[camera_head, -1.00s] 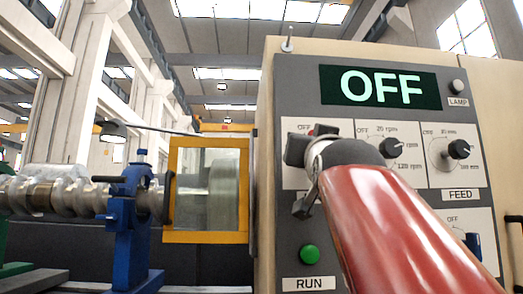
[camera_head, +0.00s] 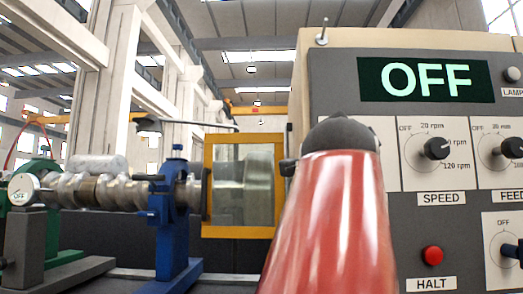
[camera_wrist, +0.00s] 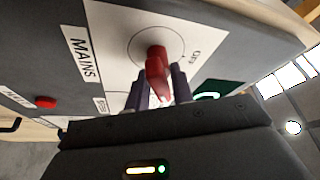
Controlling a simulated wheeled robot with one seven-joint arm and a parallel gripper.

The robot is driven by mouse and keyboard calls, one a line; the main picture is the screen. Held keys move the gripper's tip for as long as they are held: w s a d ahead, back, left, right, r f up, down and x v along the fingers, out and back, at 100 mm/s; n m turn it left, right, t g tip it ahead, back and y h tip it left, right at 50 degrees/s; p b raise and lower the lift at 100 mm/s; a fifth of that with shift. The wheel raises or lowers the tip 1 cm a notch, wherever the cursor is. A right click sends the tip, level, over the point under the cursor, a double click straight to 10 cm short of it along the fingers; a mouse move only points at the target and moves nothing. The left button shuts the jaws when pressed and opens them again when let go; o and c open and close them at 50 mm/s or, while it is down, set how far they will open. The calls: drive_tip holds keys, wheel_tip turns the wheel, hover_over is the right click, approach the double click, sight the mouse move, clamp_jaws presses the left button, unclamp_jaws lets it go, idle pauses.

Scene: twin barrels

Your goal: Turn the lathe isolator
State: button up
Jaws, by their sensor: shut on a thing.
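The lathe isolator is a red knob (camera_wrist: 157,58) on a white plate marked MAINS and OFF in the wrist view. Its handle sits between the two dark fingers of my gripper (camera_wrist: 158,87), which is shut on it. The knob's pointer direction is hard to read. In the head view my red arm hides the isolator and nearly all of my gripper; only a dark edge shows at the arm's left. The display (camera_head: 424,80) on the control panel (camera_head: 330,85) reads OFF in green.
Right of my arm are the SPEED knob (camera_head: 437,148), the FEED knob (camera_head: 512,148) and the red HALT button (camera_head: 432,255). At left stand a blue support (camera_head: 172,225), a crankshaft-like workpiece (camera_head: 115,192) and a yellow-framed door (camera_head: 243,232).

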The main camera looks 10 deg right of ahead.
drive_tip(key=m+g, duration=0.2)
drive_tip(key=m, duration=0.3)
drive_tip(key=shift+f+m+y, duration=0.1)
drive_tip(key=shift+m+y, duration=0.2)
drive_tip(key=shift+y, duration=0.1)
idle(0.3)
drive_tip(key=o, duration=0.8)
drive_tip(key=b+v, duration=0.1)
drive_tip(key=v, duration=0.6)
drive_tip(key=shift+s+a, duration=0.3)
